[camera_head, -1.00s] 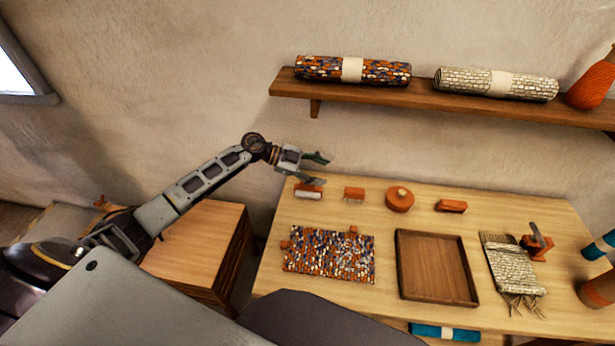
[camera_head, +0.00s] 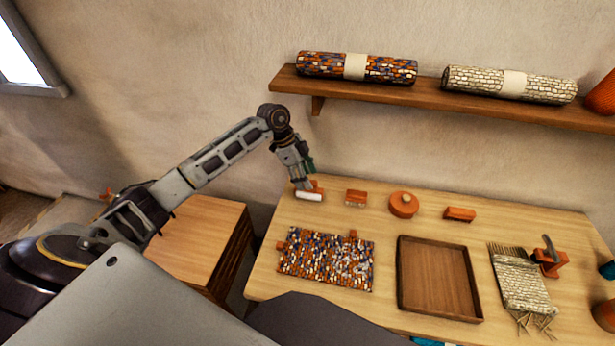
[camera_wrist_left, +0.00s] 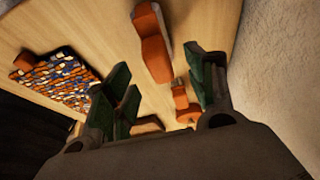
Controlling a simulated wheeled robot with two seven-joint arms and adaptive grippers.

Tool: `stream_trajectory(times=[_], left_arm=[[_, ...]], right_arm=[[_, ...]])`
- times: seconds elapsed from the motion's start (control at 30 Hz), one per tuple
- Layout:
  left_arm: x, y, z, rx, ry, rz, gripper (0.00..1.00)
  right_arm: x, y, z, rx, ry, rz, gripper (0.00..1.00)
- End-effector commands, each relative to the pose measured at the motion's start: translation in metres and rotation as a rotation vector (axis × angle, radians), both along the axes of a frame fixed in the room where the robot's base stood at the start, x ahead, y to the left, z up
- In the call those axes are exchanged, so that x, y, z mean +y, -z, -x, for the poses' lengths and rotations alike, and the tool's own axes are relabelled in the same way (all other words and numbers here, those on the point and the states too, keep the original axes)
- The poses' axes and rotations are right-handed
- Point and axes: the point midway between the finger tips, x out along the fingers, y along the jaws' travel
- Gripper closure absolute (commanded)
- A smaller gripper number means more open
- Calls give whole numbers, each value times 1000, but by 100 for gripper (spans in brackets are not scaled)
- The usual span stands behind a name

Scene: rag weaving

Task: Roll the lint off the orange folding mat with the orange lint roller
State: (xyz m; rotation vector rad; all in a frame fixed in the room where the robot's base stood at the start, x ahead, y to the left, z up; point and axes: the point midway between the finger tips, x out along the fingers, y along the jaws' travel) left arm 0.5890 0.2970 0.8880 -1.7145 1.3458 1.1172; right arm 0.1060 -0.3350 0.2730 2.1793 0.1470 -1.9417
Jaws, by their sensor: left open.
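The orange lint roller (camera_head: 309,196), with its white cylinder facing me, lies near the table's back left corner. My left gripper (camera_head: 306,180) points down at its orange handle, with the fingers open. In the left wrist view, the roller's orange part (camera_wrist_left: 182,104) shows between the open green fingers of the left gripper (camera_wrist_left: 158,78); contact cannot be told. The folding mat (camera_head: 318,262), patterned in orange, blue and white with orange tabs, lies flat at front left. Pale specks show on its right half; lint cannot be told from pattern. My right gripper is not in view.
An orange brush (camera_head: 356,198), a round lidded pot (camera_head: 403,204) and an orange block (camera_head: 459,215) stand along the back. A wooden tray (camera_head: 402,290) lies right of the mat, a woven piece (camera_head: 522,285) beyond it. A shelf (camera_head: 430,95) with rolled rugs hangs above.

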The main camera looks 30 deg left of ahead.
Motion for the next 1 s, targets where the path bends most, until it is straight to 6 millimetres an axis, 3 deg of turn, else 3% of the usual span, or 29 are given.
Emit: stream_trajectory(times=[0.57,1.0], left_arm=[[3,2,0,10,-16,-20,45],[-12,38,-3,11,-16,-19,45]], right_arm=[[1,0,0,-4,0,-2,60],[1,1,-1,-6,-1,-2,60]])
